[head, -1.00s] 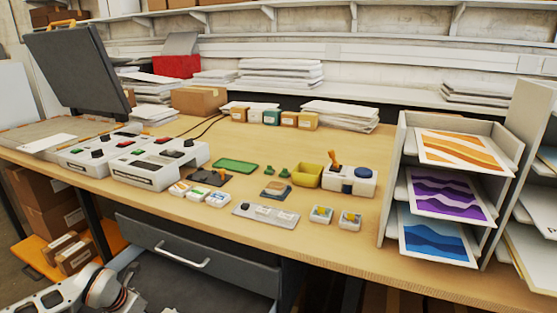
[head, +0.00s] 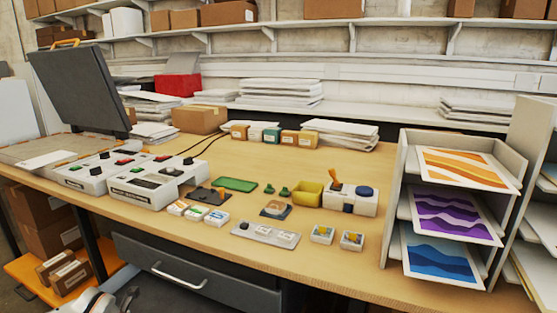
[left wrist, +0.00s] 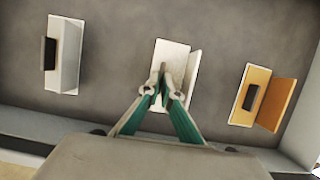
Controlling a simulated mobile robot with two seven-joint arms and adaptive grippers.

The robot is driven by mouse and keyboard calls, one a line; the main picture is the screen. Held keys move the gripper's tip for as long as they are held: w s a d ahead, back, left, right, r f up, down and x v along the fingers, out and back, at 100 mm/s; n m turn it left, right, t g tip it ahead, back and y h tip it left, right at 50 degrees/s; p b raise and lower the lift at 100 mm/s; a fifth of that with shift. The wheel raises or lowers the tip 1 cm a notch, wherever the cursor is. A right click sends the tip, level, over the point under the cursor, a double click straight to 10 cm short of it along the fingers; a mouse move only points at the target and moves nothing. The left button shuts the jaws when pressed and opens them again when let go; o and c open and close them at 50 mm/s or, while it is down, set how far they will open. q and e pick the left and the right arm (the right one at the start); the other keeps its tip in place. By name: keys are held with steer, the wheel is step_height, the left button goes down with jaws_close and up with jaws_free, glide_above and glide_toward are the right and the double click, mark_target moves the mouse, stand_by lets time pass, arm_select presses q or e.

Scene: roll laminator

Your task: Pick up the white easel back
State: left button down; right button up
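The white easel back (left wrist: 172,56) lies in the middle of a grey surface in the left wrist view, with a flap angled out on its right side. My left gripper (left wrist: 163,80) is over it, its teal fingers drawn together with only a narrow gap at the tips. The fingers appear shut on its middle part and hide the spot where the neighbouring pieces carry a black block. I cannot tell whether it is lifted. My left gripper is below the head view's frame. My right gripper shows in neither view.
A pale grey piece (left wrist: 68,70) with a black block lies to the left, and an orange-brown piece (left wrist: 262,88) to the right. A pale rim (left wrist: 30,146) runs along the near side. In the head view, the grey drawer (head: 200,278) is under the crowded workbench (head: 330,262).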

arm_select(q)
step_height(320, 180, up, 3)
steer(key=shift+w+f+p, duration=0.1)
steer(key=shift+p, duration=0.7)
steer(key=shift+r+p, duration=0.5)
steer(key=shift+r, duration=0.25)
step_height(320, 180, up, 2)
steer(key=shift+r+p, duration=0.1)
steer(key=shift+p, duration=0.7)
step_height(320, 180, up, 6)
steer(key=p, duration=0.5)
steer(key=shift+r, duration=0.15)
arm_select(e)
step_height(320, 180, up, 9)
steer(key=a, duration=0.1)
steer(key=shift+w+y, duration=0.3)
